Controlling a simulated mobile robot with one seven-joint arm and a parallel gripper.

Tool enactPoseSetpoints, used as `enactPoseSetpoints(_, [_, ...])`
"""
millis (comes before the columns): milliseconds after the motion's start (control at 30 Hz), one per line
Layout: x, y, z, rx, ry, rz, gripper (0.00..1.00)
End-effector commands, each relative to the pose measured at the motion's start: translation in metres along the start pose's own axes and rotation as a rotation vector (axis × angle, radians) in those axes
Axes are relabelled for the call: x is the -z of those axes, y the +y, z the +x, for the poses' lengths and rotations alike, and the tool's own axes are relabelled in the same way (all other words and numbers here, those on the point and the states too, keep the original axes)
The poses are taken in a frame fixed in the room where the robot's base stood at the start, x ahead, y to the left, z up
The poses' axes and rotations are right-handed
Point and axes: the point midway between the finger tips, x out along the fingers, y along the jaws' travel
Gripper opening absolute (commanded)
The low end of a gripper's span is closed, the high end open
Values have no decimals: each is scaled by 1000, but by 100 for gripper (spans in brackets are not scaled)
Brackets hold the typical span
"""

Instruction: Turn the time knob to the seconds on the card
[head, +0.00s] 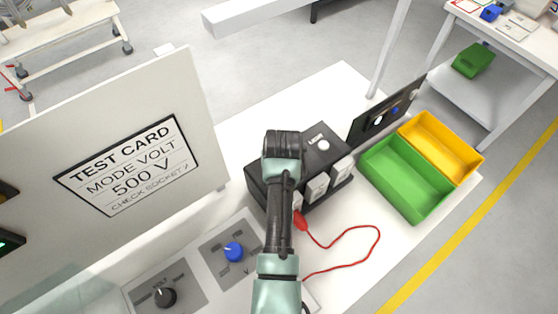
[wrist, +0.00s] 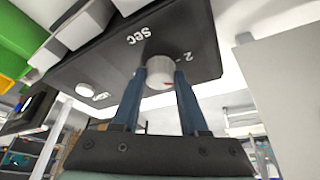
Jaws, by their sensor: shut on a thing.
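The white test card (head: 127,167) is on a pale upright board at the left of the head view. It reads MODE VOLT, 500 V and a smaller line, CHECK SOCKET 7; I see no seconds on it. The time knob (wrist: 159,68) is a pale round knob on a dark box face marked SEC, with a 2 beside it, in the wrist view. My gripper (wrist: 160,78) is shut on it, one blue finger on each side. A small red mark shows on the knob. In the head view my arm hides the knob and the fingers.
The dark box (head: 257,172) has another white knob (head: 323,145) on top. White blocks (head: 317,187) line its front. A red lead (head: 349,230) lies on the bench. Green (head: 407,207) and yellow bins (head: 466,178) stand right. A blue knob (head: 234,251) and black knob (head: 165,297) sit nearer.

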Motion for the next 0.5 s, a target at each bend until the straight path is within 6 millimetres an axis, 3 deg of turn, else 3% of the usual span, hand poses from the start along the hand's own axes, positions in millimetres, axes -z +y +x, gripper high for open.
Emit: enactPoseSetpoints(500, [1, 4, 1, 164, 2, -397, 0])
